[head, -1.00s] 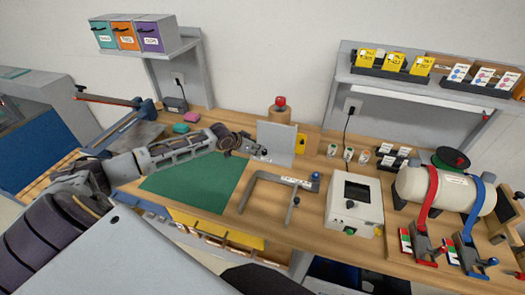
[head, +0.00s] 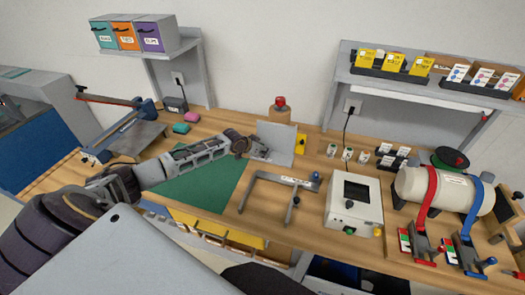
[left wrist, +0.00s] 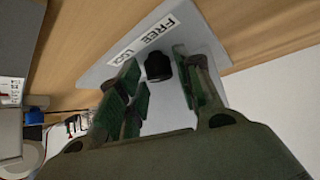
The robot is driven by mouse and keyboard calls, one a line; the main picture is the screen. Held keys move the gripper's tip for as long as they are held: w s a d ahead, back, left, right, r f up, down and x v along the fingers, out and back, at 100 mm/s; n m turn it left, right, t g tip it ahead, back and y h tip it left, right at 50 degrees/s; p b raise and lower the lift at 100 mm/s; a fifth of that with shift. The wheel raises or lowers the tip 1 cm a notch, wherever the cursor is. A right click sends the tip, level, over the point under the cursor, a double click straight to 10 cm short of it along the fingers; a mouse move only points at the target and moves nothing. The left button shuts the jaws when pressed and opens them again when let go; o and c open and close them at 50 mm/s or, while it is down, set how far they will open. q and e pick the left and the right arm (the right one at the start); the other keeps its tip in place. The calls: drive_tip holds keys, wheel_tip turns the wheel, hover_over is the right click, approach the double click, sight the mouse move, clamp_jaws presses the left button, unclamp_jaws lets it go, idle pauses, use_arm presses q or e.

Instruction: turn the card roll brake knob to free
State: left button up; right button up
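The brake knob (left wrist: 158,66) is a small black cylinder on a grey plate (left wrist: 100,68) with a white label reading FREE and LOCK, seen in the left wrist view. The same plate (head: 281,135) stands upright near the back of the bench in the head view, where my gripper hides the knob. My left gripper (head: 258,150) is at the plate's left face. In the left wrist view its green-padded fingers are apart on either side of the knob, with gaps visible. Which way the knob is turned cannot be told. My right gripper is out of view.
A green mat (head: 200,187) lies under my left arm. A grey frame (head: 262,183) and a white box with a dark screen (head: 354,203) stand to the right. A wooden block with a red top (head: 280,107) is behind the plate. A shelf (head: 155,50) hangs above left.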

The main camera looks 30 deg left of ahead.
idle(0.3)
use_arm(q)
drive_tip(key=c, duration=0.7)
drive_tip(key=shift+c, duration=0.2)
